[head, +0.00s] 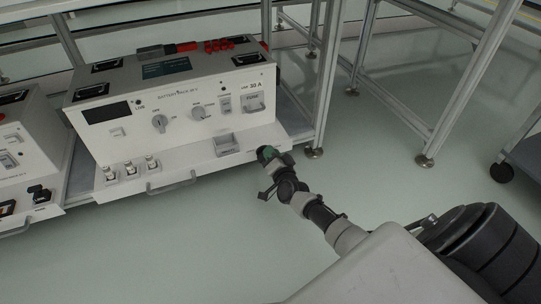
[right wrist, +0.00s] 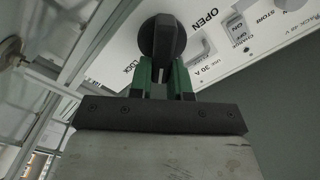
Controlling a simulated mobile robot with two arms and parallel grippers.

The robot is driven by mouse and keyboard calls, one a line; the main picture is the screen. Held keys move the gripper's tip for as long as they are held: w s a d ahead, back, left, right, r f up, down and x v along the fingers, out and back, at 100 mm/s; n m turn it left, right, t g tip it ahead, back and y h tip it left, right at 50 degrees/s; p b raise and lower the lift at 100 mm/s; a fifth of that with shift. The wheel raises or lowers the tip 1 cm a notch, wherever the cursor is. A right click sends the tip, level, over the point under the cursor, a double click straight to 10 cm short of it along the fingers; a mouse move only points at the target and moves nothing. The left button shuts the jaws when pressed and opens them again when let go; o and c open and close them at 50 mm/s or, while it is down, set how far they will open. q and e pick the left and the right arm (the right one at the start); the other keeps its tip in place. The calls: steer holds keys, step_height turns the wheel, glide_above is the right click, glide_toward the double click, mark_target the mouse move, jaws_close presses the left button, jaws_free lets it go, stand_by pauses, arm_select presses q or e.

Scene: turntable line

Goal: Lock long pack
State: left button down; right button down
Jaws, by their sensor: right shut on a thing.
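The white battery pack (head: 180,116) stands on a rack in the head view, with a display, two dials and a low front ledge. My right gripper (head: 267,154) is at the right end of that ledge and hides what it holds there. In the right wrist view its green fingers (right wrist: 162,82) are shut on the lower part of a round black knob (right wrist: 163,38). The knob's white mark points down the picture, between the fingers. The word LOCK is at its lower left and OPEN at its upper right. My left gripper is out of view.
A second white unit (head: 27,150) stands at the left edge. Metal rack legs (head: 327,75) rise just right of the pack. A red-handled tool (head: 167,49) and several red pieces (head: 219,45) lie on top of the pack. The floor in front is clear.

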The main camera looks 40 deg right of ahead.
steer(key=shift+s+d+f+m+b, duration=0.1)
steer(key=shift+f+m+b, duration=0.3)
steer(key=shift+m, duration=0.95)
steer(key=shift+w+d+f+m+b, duration=0.15)
steer(key=shift+m+b, duration=0.5)
steer(key=shift+m, duration=0.65)
steer(key=shift+s+f+m+b, duration=0.2)
steer(key=shift+m+b, duration=0.35)
steer(key=shift+m, duration=1.1)
steer(key=c, duration=1.1)
jaws_free()
steer(key=shift+o, duration=0.2)
steer(key=p+v, duration=0.5)
steer(key=v, duration=0.5)
steer(key=shift+s+p, duration=0.3)
steer(key=shift+s, duration=0.05)
